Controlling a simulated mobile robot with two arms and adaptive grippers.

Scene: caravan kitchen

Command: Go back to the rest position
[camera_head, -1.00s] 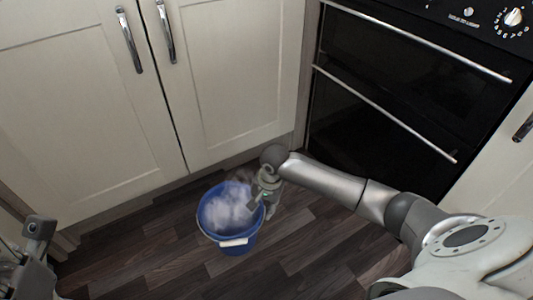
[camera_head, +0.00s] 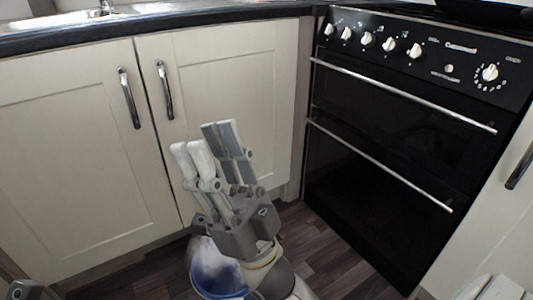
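My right gripper (camera_head: 207,140) points upward in the middle of the view, in front of the cream cupboard doors. Its light and grey fingers look spread apart, with nothing seen between them. The blue bucket (camera_head: 204,277) stands on the floor below and behind it, with whitish, hazy contents. My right gripper's base and wrist hide the bucket's right side, and the frame cuts off its bottom. Only a small part of my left gripper (camera_head: 25,289) shows at the lower left corner; its fingers cannot be made out.
Cream cupboard doors (camera_head: 80,150) with metal handles stand behind the gripper, under a dark worktop (camera_head: 60,42). A black oven (camera_head: 390,150) with knobs and two bar handles is at the right. Dark wood floor (camera_head: 325,250) lies clear before the oven.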

